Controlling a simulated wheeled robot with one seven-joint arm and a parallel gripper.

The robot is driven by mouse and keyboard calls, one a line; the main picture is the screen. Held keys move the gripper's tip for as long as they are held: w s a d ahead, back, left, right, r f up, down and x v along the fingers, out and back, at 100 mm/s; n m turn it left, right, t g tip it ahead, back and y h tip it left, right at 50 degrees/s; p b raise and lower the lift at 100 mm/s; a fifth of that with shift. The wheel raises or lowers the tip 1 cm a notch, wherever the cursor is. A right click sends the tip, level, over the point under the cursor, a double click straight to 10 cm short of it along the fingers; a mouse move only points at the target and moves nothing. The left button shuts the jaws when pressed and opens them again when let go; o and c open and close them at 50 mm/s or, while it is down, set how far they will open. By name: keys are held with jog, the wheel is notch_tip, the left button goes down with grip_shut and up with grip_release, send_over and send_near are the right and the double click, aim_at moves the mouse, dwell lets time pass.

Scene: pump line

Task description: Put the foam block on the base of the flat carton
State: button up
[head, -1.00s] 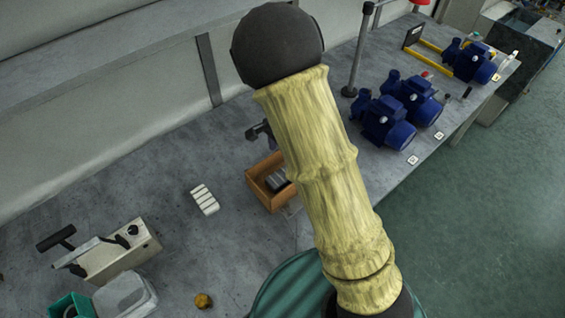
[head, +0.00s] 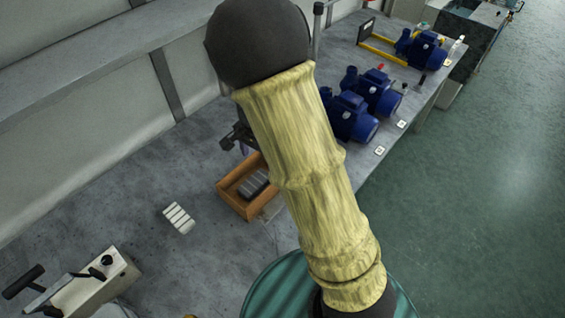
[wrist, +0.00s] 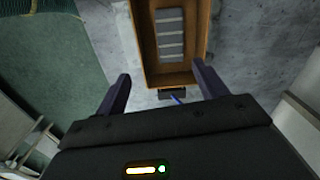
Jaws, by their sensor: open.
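An open, low brown carton (head: 228,203) stands on the grey bench, left of my arm in the head view. A dark grey ribbed block (head: 254,184) lies inside it, against the carton's floor. A pale ribbed block (head: 179,218) lies on the bench to the carton's left; I cannot tell which block is the foam one. In the wrist view the carton (wrist: 202,45) and the grey block (wrist: 170,35) are ahead of my gripper (wrist: 161,70). Its two fingers are wide apart with nothing between them. In the head view my arm mostly hides the gripper.
Blue pumps (head: 350,118) stand on the bench to the right, with a yellow-and-black frame (head: 382,50) behind. A beige device with a black handle (head: 95,285) is at lower left. A dark tab (wrist: 178,94) shows at the carton's near end.

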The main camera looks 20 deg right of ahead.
jog(key=s+d+r+n+t, duration=0.1)
jog(key=s+d+r+n, duration=0.2)
jog(key=s+d+n, duration=0.1)
jog(key=s+d+r+n+t, duration=0.1)
jog(key=s+d+r+n, duration=0.3)
jog(key=s, duration=0.4)
jog(key=shift+s+n, duration=0.3)
jog(key=shift+n, duration=0.6)
